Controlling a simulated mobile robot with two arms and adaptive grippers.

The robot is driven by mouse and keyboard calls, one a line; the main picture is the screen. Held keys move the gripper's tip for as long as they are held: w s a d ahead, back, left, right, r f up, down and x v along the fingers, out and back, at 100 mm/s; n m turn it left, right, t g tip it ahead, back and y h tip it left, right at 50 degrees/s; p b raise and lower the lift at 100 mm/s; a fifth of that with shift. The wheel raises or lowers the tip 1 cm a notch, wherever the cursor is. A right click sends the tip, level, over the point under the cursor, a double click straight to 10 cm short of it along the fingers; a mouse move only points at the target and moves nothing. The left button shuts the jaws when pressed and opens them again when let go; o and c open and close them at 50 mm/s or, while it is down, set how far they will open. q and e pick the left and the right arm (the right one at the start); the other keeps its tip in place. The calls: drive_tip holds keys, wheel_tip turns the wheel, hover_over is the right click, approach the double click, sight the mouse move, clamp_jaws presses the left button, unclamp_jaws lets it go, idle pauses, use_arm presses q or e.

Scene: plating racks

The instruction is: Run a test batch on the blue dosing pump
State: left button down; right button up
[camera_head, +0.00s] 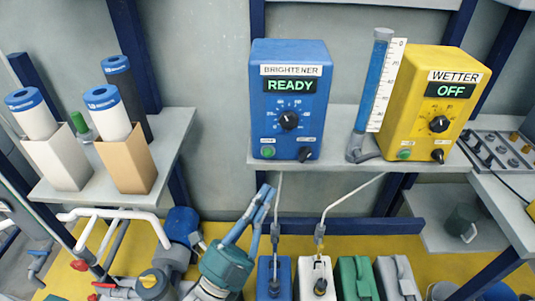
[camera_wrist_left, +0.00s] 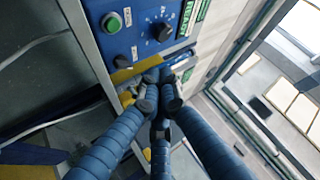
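The blue dosing pump (camera_head: 262,105) stands on a wall shelf, labelled BRIGHTENER, with its display (camera_head: 290,86) reading READY in green. Its front has a black dial (camera_head: 289,120), a green button (camera_head: 267,151) at lower left and a small black knob (camera_head: 305,154) at lower right. In the left wrist view, the green button (camera_wrist_left: 111,21) and dial (camera_wrist_left: 160,31) also show. My left gripper (camera_head: 267,190) is in front of and below the pump, its blue fingers pointing up. The fingertips (camera_wrist_left: 160,97) meet in the left wrist view, with nothing visible between them. My right gripper is not seen.
A yellow pump (camera_head: 398,115), labelled WETTER and reading OFF, stands right of the blue one. A graduated cylinder (camera_head: 376,85) with blue liquid stands between them. Several canisters (camera_head: 355,278) stand below the shelf, with thin tubes rising. Left, a shelf holds filter cartridges (camera_head: 107,117).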

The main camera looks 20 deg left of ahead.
sight(268, 152)
use_arm(q)
drive_tip(key=shift+w, duration=0.1)
drive_tip(key=shift+w+a+b, duration=0.35)
drive_tip(key=shift+w+a, duration=0.05)
drive_tip(key=shift+w, duration=1)
drive_tip(key=shift+w+a+b, duration=0.4)
drive_tip(key=shift+w, duration=1)
drive_tip(key=shift+w+a+b, duration=0.35)
drive_tip(key=shift+w+a, duration=0.05)
drive_tip(key=shift+w, duration=1)
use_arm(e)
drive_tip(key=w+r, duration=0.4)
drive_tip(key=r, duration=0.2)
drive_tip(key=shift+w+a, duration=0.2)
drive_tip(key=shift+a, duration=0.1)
use_arm(q)
drive_tip(key=shift+w+a, duration=0.1)
drive_tip(key=shift+w, duration=0.3)
drive_tip(key=shift+w, duration=0.1)
